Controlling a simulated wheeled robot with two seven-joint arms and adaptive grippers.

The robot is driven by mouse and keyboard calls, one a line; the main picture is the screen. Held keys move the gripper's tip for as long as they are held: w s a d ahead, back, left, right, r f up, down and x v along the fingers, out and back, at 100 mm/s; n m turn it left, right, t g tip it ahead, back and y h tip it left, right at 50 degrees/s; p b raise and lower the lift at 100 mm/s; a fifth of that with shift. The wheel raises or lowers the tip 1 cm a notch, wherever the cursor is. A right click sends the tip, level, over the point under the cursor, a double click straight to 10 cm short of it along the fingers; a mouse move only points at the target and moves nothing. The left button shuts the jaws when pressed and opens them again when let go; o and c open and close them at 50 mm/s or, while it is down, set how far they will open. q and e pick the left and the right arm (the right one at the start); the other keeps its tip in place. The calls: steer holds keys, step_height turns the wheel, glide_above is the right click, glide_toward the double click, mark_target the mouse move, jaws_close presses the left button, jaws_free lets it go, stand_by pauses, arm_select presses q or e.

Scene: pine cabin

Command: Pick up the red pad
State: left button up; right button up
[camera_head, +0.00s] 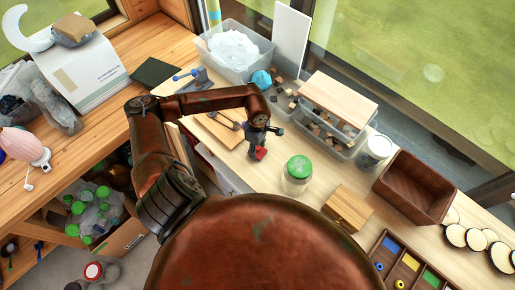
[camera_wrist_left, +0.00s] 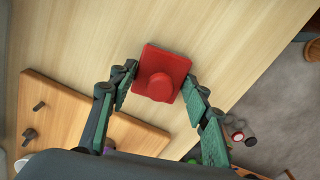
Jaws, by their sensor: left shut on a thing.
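The red pad (camera_wrist_left: 163,62) is a flat red square with a rounded knob on top. In the wrist view it lies between the two green-padded fingers of my left gripper (camera_wrist_left: 160,80), which is shut on it. In the head view the red pad (camera_head: 261,154) shows as a small red patch below my left gripper (camera_head: 258,147), over the pale wooden worktop. I cannot tell whether the pad touches the worktop. My right gripper is not in view.
A wooden board (camera_wrist_left: 85,115) with pegs lies close beside the gripper. A green-lidded jar (camera_head: 298,172), a small wooden box (camera_head: 347,208) and a brown crate (camera_head: 415,187) stand to the right. Clear bins (camera_head: 235,50) stand behind. The worktop's edge is close to the pad.

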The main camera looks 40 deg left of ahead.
mark_target(257, 148)
arm_select(q)
steer(key=shift+w+r+b, duration=0.1)
steer(key=shift+r+b, duration=0.3)
steer(key=shift+r, duration=0.05)
steer(key=shift+s+r+b, duration=0.25)
steer(key=shift+r+b, duration=0.5)
steer(key=shift+r, duration=0.5)
steer(key=s+d+r+b, duration=0.4)
steer(key=s+r, duration=0.5)
steer(key=s, duration=0.4)
steer(key=shift+d+r, duration=0.2)
steer(key=shift+r, duration=0.1)
